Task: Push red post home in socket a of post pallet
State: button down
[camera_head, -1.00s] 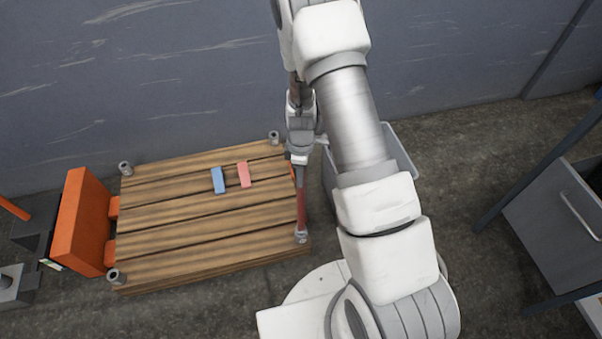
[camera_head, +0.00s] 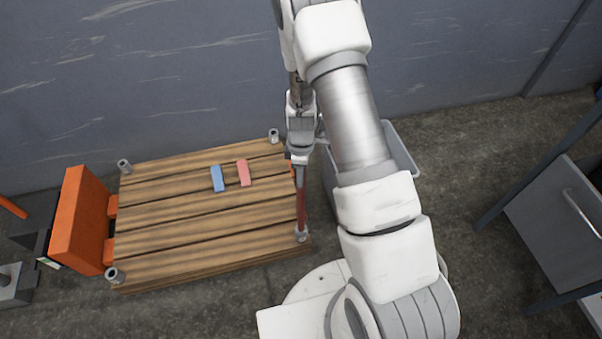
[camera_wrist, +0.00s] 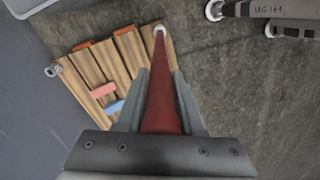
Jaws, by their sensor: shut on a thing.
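The red post (camera_head: 301,207) stands about upright at the front right corner of the wooden post pallet (camera_head: 180,237). Its lower end is at the grey corner socket (camera_head: 301,237); how deep it sits cannot be told. My gripper (camera_head: 299,158) is shut on the upper part of the red post. In the wrist view the post (camera_wrist: 163,90) runs between the two fingers of my gripper (camera_wrist: 160,95) down to a pale ring at the pallet corner (camera_wrist: 160,30). The pallet's other corners carry empty grey sockets (camera_head: 125,167). Socket letters cannot be read.
A blue block (camera_head: 217,180) and a pink block (camera_head: 244,174) lie on the pallet. Orange forklift-like equipment (camera_head: 82,222) stands at its left. A grey bin (camera_head: 398,150) is behind my arm, and a grey cabinet (camera_head: 560,215) is at the right. A wall closes the back.

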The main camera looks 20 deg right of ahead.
jog(key=shift+f+b, duration=0.5)
jog(key=shift+f, duration=0.15)
dwell(0.3)
jog(key=shift+c, duration=2.2)
grip_release()
notch_tip(320, 180, up, 18)
jog(key=p, duration=0.5)
jog(key=shift+f, duration=0.25)
